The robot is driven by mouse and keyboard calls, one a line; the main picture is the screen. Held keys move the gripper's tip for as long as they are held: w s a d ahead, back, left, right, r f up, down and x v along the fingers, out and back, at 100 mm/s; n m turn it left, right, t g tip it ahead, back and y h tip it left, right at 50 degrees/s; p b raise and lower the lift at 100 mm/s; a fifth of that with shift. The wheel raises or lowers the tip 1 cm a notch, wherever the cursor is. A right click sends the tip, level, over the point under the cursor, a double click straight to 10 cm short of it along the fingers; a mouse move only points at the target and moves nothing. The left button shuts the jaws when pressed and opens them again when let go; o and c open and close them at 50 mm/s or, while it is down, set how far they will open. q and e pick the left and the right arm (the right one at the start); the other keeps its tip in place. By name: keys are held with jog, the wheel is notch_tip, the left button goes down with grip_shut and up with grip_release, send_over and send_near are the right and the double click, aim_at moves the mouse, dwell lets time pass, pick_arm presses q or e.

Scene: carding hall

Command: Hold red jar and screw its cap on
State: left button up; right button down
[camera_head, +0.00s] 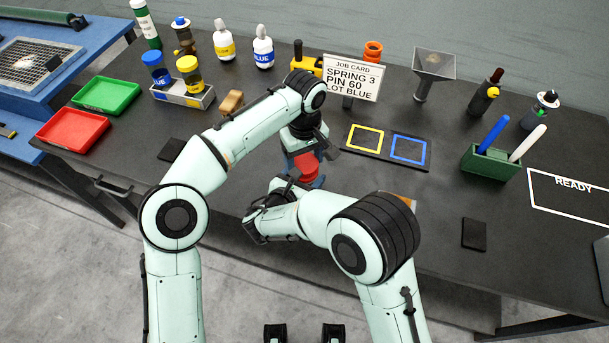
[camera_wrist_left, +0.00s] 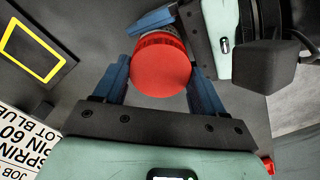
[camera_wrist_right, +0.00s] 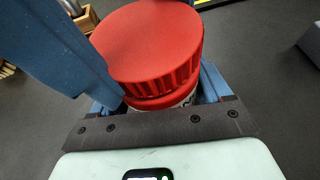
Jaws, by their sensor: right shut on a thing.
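The red jar (camera_head: 306,165) stands at the front of the dark bench, partly hidden by my arms. Its ribbed red cap (camera_wrist_right: 150,45) sits on top of the jar, above a red collar and a sliver of pale label. My right gripper (camera_wrist_right: 160,92) is shut on the jar body below the cap. My left gripper (camera_wrist_left: 160,72) points down over the jar, its blue fingers apart on both sides of the cap (camera_wrist_left: 160,66). It looks open, with the fingers very close to the cap; contact cannot be made out.
A job card (camera_head: 351,77) stands behind, with a mat with yellow and blue squares (camera_head: 388,146) to the right. Red (camera_head: 73,129) and green (camera_head: 106,96) trays lie left. A grey holder (camera_head: 185,98) carries blue- and yellow-capped jars. A green pen block (camera_head: 489,164) stands right.

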pick_arm(q)
jog(key=m, duration=1.2)
jog(key=shift+m, duration=0.3)
jog(key=m, duration=1.6)
jog(key=o, duration=1.2)
jog(key=shift+c, duration=0.2)
